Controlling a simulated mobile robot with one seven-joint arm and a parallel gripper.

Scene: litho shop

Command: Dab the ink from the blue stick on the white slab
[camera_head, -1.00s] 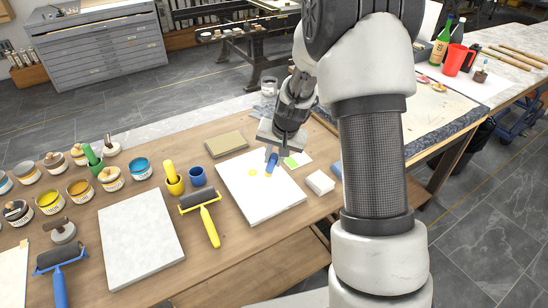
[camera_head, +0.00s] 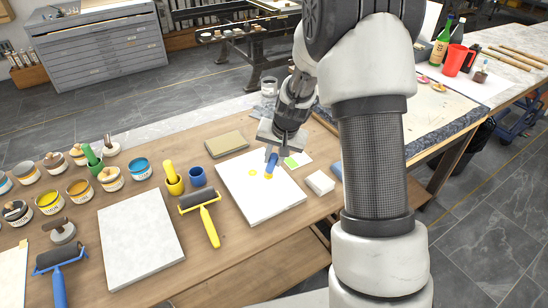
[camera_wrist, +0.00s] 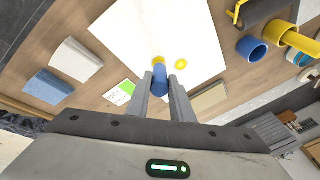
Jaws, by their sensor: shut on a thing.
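My gripper (camera_head: 278,151) is shut on the blue stick (camera_head: 272,165) above the white slab (camera_head: 270,205). In the wrist view the blue stick (camera_wrist: 160,80) stands between the two fingers of my gripper (camera_wrist: 162,88). The stick's lower end is at yellow ink (camera_wrist: 158,59) over the white slab (camera_wrist: 150,25); it looks touching or nearly so. One separate yellow ink spot (camera_head: 252,173) lies on the slab to the left of the stick and also shows in the wrist view (camera_wrist: 181,64).
A blue cup (camera_head: 197,176), a yellow cup (camera_head: 175,186) and a yellow-handled roller (camera_head: 209,225) stand left of the slab. A grey slab (camera_head: 140,235) and several ink pots are farther left.

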